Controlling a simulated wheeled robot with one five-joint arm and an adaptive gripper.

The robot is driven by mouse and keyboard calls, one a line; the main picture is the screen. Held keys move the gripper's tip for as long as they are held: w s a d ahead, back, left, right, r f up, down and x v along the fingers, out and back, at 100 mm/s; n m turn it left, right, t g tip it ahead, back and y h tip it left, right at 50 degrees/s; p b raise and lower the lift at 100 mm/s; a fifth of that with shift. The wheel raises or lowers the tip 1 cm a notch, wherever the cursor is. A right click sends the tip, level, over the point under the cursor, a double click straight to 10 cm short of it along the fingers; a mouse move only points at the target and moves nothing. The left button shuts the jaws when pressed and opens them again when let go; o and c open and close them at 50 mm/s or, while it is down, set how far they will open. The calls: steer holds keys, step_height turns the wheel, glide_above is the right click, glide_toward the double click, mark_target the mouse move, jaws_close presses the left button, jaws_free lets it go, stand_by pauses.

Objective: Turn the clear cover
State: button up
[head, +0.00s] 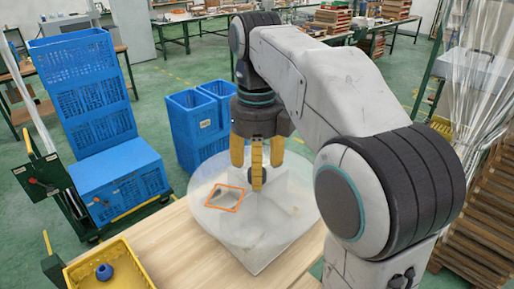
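A small dark part, perhaps a knob, shows behind the nearest finger and is mostly hidden. I cannot tell whether the fingers touch it or the cover.
A yellow crate (118,262) with a blue ring (104,271) in it stands at the lower left of the wooden table (170,240). A clear plastic curtain and stacked wood are at the right.

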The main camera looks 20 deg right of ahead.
steer(key=shift+r, duration=3)
